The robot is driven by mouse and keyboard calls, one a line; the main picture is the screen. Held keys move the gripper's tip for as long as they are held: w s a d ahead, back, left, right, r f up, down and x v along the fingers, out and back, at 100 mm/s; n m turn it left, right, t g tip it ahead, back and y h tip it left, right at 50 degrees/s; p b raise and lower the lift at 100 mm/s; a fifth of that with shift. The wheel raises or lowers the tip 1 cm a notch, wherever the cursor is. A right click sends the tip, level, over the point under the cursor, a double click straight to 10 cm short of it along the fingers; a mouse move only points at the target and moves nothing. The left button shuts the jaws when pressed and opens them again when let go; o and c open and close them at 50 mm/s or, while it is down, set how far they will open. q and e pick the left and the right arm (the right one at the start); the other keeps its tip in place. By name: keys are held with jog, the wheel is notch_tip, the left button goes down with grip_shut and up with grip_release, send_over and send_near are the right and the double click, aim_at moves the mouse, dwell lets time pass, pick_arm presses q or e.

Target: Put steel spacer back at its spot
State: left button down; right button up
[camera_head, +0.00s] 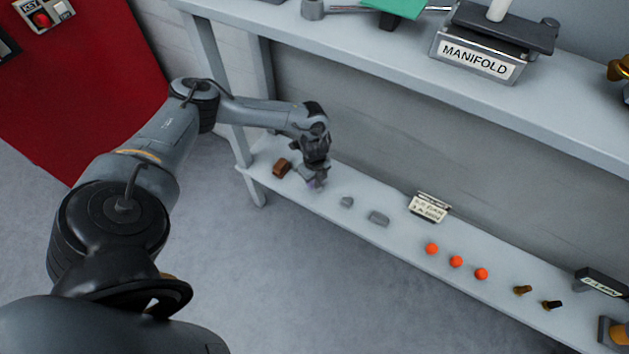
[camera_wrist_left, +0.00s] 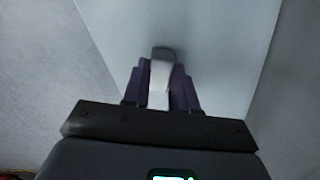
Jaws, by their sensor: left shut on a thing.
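My left gripper (camera_head: 316,184) is over the left part of the lower shelf (camera_head: 330,187), with its fingers pointing down. In the left wrist view the purple fingers (camera_wrist_left: 160,85) are shut on a light grey metal piece, which looks like the steel spacer (camera_wrist_left: 159,74). The piece reaches past the fingertips, and its far end looks darker. The pale shelf surface lies beyond it; I cannot tell whether the piece touches it. In the head view the gripper mostly hides the piece. My right gripper is in neither view.
A brown block (camera_head: 281,168) stands left of the gripper. Two grey blocks (camera_head: 347,202) (camera_head: 378,218) lie to its right, then a label card (camera_head: 430,207), orange balls (camera_head: 456,261) and small fittings (camera_head: 522,290). The upper bench (camera_head: 400,72) with the manifold (camera_head: 478,58) overhangs behind.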

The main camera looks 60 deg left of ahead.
pick_arm(q)
jog(key=shift+f, duration=0.1)
jog(key=c, duration=0.9)
grip_release()
